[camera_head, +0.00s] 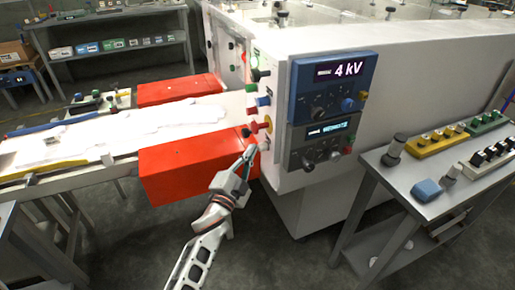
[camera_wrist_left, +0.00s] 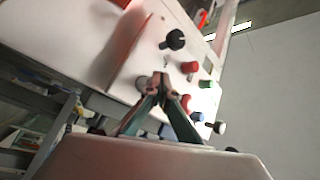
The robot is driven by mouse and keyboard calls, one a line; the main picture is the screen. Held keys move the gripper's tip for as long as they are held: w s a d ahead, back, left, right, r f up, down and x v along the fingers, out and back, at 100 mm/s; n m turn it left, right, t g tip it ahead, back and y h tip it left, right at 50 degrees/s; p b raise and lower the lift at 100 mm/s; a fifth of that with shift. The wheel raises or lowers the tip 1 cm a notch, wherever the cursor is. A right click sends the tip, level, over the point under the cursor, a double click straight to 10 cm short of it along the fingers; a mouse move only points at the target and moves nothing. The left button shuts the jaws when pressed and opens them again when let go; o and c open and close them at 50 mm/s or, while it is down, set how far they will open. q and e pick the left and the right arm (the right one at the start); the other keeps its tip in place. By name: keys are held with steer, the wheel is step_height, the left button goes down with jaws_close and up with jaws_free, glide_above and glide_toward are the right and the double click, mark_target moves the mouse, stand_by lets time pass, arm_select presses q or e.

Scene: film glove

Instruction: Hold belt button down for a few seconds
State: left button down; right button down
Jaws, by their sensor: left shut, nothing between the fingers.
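My left gripper (camera_head: 249,153) is shut and empty, low in front of the control face of the white machine (camera_head: 400,70). A black knob (camera_wrist_left: 175,39), a red button (camera_wrist_left: 190,67) and a green button (camera_wrist_left: 207,84) are nearby. No label shows which is the belt button.
Red housings (camera_head: 185,170) flank the conveyor (camera_head: 70,160) left of the gripper. A blue 4 kV panel (camera_head: 330,88) and a grey panel (camera_head: 322,140) are on the machine's side. A grey table (camera_head: 410,195) with switch boxes stands at right.

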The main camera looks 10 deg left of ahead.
arm_select(q)
steer(key=shift+s+a, duration=0.4)
steer(key=shift+a, duration=0.25)
arm_select(e)
steer(key=shift+w+r, duration=0.4)
steer(key=shift+r, duration=0.2)
arm_select(q)
steer(key=shift+p, duration=0.3)
